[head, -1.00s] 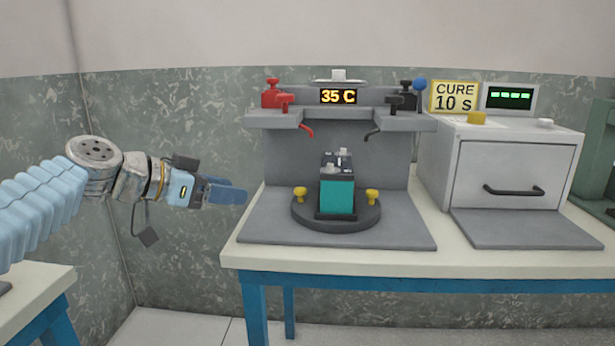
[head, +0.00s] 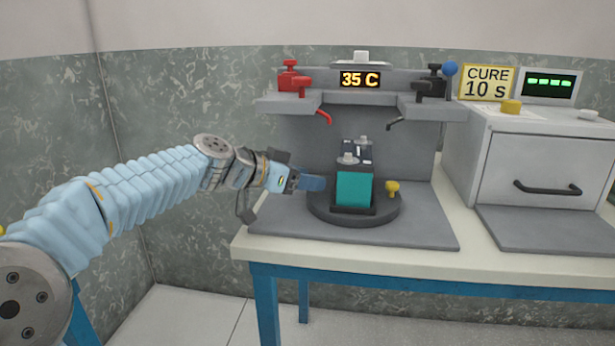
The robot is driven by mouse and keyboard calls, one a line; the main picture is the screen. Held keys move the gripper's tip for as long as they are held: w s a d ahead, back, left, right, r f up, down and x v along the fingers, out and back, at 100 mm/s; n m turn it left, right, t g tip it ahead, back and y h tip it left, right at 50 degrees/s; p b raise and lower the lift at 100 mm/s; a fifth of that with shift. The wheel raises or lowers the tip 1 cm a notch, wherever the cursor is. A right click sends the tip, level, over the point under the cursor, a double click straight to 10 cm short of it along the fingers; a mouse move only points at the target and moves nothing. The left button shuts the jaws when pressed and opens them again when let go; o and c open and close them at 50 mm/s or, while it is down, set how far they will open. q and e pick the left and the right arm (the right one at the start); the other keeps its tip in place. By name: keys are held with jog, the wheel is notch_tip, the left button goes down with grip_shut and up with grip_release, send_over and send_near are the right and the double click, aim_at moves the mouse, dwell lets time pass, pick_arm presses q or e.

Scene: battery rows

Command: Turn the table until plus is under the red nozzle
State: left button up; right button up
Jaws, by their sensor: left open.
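The round dark turntable (head: 331,215) sits on a grey base plate. A teal battery with a black top (head: 353,188) stands upright on it, with two grey terminals on top; I cannot read plus or minus marks. A yellow knob (head: 392,188) shows at the turntable's right; the left knob is hidden behind my gripper. The red nozzle (head: 324,117) hangs above and left of the battery, a black nozzle (head: 397,123) above and right. My left gripper (head: 312,183) is open at the turntable's left side, by the hidden knob. My right gripper is not in view.
The grey base plate (head: 425,230) lies on a cream table with blue legs (head: 345,263). A white oven (head: 545,155) with a black handle stands at right, a grey plate before it. A display reads 35 C (head: 360,79); a yellow sign reads CURE 10 S (head: 487,82).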

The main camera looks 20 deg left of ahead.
pick_arm(q)
jog(key=shift+w+d+f, duration=0.15)
jog(key=shift+w+d, duration=0.1)
jog(key=shift+w, duration=0.1)
jog(key=shift+c, duration=0.5)
grip_shut()
